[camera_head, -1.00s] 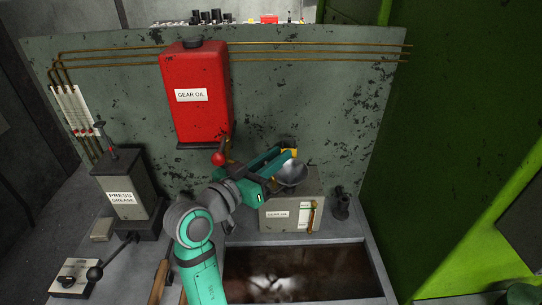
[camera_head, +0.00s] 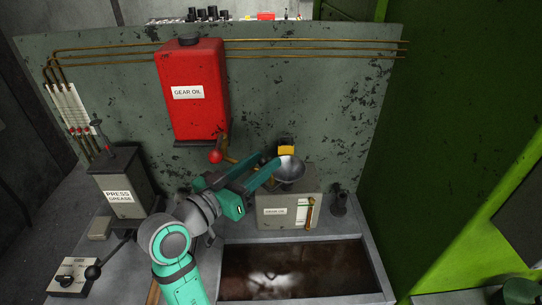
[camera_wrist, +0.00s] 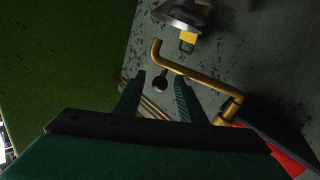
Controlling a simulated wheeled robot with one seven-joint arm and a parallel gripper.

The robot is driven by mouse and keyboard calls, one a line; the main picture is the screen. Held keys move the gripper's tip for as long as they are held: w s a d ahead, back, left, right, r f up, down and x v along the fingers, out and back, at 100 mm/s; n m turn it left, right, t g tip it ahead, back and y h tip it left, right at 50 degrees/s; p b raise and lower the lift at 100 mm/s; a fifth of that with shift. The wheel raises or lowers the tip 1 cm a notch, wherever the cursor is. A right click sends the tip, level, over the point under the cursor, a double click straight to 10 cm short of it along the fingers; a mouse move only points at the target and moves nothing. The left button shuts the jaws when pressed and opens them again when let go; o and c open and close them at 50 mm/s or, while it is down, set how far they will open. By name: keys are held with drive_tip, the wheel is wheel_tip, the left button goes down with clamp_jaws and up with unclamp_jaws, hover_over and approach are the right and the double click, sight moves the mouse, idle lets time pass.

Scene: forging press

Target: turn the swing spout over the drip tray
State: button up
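The swing spout, a bent brass pipe (camera_wrist: 190,68), crosses the wrist view beyond my fingertips. In the head view the brass pipe (camera_head: 238,168) shows below the red gear oil tank, partly hidden by my gripper. The drip tray (camera_head: 330,239) is a sunken basin with dark brown liquid, in front of the spout.
The red tank (camera_head: 192,112) and a red ball lever (camera_head: 215,157) are close by. A press grease box (camera_head: 124,178) stands left.

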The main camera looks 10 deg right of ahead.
drive_tip(key=v, duration=0.6)
drive_tip(key=shift+s, duration=0.1)
drive_tip(key=shift+c, duration=0.6)
